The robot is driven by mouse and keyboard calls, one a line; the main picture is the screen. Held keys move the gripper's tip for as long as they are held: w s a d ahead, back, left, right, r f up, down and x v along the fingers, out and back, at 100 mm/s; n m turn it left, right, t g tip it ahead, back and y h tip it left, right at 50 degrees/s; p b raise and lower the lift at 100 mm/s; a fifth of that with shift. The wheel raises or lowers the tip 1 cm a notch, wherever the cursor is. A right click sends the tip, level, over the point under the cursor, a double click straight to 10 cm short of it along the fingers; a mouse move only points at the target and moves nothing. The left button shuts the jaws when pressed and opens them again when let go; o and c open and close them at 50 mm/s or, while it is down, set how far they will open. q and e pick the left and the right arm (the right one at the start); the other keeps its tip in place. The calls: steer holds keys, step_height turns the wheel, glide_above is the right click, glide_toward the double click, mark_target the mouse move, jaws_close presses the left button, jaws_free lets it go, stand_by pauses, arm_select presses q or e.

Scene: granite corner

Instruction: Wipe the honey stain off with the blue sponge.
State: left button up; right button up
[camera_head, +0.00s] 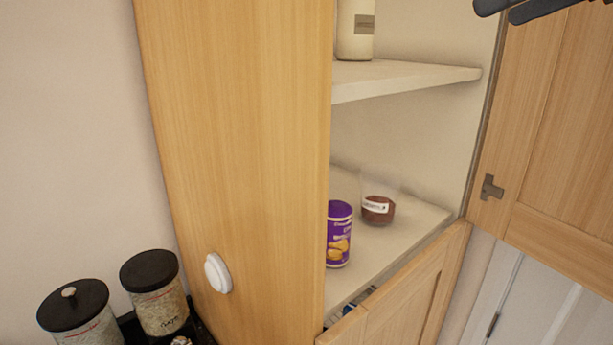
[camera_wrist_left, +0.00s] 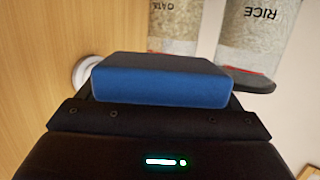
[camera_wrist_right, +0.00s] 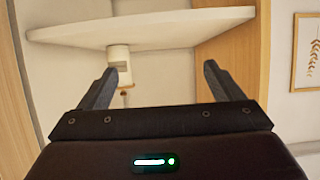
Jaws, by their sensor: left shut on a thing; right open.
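The blue sponge (camera_wrist_left: 160,86) with a dark top face is held in my left gripper (camera_wrist_left: 160,100), close to the left wrist camera. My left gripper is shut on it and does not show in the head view. My right gripper (camera_head: 500,11) is at the top right edge of the head view, near the open cabinet door. In the right wrist view my right gripper (camera_wrist_right: 162,72) is open, with nothing between its fingers. I see no honey stain in any view.
An open wooden cabinet (camera_head: 235,130) holds a purple can (camera_head: 339,235), a glass jar (camera_head: 378,208) and a white bottle (camera_head: 356,30) on shelves. Its door (camera_head: 555,130) stands open at right. Black-lidded jars (camera_head: 156,290) stand at lower left. A shelf (camera_wrist_right: 140,28) lies ahead of my right gripper.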

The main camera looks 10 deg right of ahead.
steer(key=x, duration=0.9)
steer(key=shift+w, duration=0.15)
steer(key=shift+f, duration=0.1)
stand_by(0.8)
